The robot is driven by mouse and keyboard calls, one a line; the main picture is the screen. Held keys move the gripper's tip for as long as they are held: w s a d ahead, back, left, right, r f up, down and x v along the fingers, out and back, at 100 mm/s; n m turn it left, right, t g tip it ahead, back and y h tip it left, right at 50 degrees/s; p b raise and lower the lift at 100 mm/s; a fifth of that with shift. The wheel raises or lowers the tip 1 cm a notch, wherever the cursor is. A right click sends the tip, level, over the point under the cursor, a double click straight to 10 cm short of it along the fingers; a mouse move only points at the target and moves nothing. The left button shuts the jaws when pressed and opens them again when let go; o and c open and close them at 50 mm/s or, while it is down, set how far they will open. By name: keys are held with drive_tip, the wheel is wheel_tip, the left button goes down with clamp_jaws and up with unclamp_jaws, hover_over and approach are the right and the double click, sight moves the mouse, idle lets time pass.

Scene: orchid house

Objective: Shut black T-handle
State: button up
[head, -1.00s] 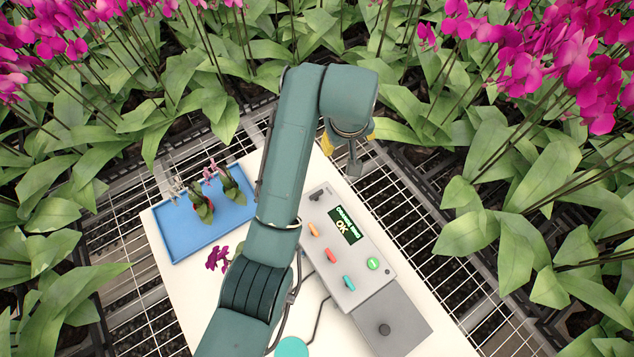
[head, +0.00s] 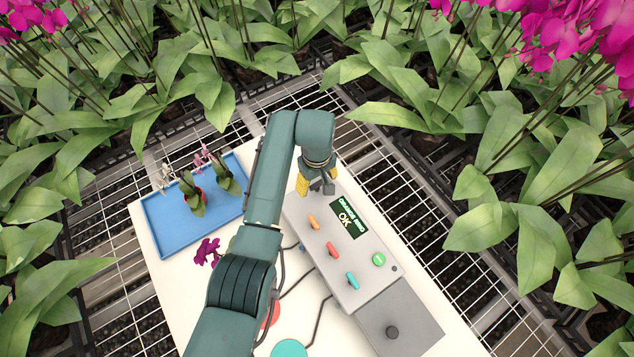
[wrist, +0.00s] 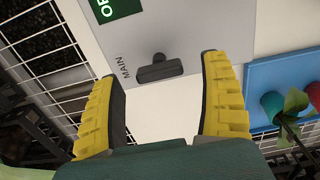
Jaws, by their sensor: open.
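The black T-handle (wrist: 158,70) shows in the wrist view on the grey console, beside the printed word MAIN. Its bar lies nearly level across the picture. In the head view I cannot make it out at my gripper. My gripper (head: 315,188) is over the far end of the grey console (head: 330,262) in the head view. In the wrist view its two yellow-backed fingers are apart, with the T-handle between and past the tips. Nothing is held. I cannot tell the height gap to the handle.
A blue tray (head: 170,240) with plants lies left.

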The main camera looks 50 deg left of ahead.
drive_tip(key=shift+f, duration=0.8)
drive_tip(key=c, duration=1.2)
